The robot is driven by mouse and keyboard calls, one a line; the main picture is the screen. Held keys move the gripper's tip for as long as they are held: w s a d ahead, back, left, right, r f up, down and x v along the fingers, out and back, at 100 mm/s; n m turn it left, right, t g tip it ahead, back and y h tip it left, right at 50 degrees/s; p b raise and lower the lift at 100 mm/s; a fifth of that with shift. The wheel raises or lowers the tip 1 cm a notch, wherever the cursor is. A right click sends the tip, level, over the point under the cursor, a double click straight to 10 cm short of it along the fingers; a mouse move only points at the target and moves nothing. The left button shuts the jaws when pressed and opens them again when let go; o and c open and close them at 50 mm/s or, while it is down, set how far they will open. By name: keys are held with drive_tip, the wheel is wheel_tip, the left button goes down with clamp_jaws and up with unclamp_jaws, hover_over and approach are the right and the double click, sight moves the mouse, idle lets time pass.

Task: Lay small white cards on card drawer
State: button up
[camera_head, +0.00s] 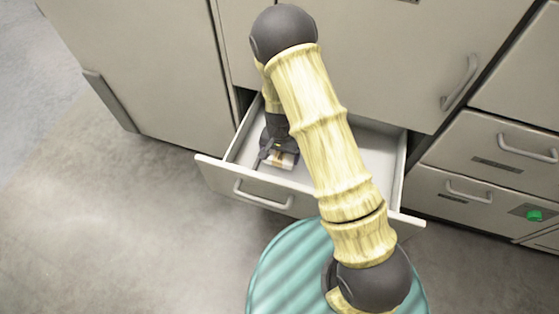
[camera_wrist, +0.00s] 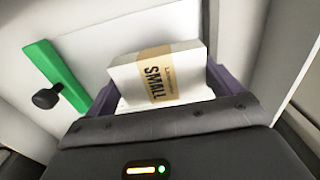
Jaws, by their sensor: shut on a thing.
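The card drawer (camera_head: 245,190) is pulled open from the grey cabinet, with a white inside. My gripper (camera_head: 279,158) is down in the left part of the drawer. It is shut on the small white cards (camera_head: 286,161), a white pack with a tan band. In the wrist view the pack (camera_wrist: 188,63) sits between the dark fingers, and its band reads "SMALL". I cannot tell whether the pack touches the drawer floor.
The drawer floor (camera_head: 374,152) to the right of my arm looks bare. A green strip (camera_wrist: 58,75) with a dark knob (camera_wrist: 46,98) shows at the left in the wrist view. Closed drawers with handles (camera_head: 527,150) stand at the right. A green tag (camera_head: 534,215) marks one.

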sight(280, 161)
drive_tip(key=shift+d, duration=0.15)
drive_tip(key=shift+f+b, duration=0.7)
drive_tip(key=shift+f, duration=1.15)
drive_tip(key=shift+s+f, duration=0.1)
drive_tip(key=shift+f, duration=0.25)
drive_tip(key=o, duration=0.9)
drive_tip(key=shift+c, duration=0.2)
drive_tip(key=shift+r, duration=0.1)
wheel_tip(280, 161, up, 12)
drive_tip(key=p, duration=0.4)
drive_tip(key=shift+r, duration=0.3)
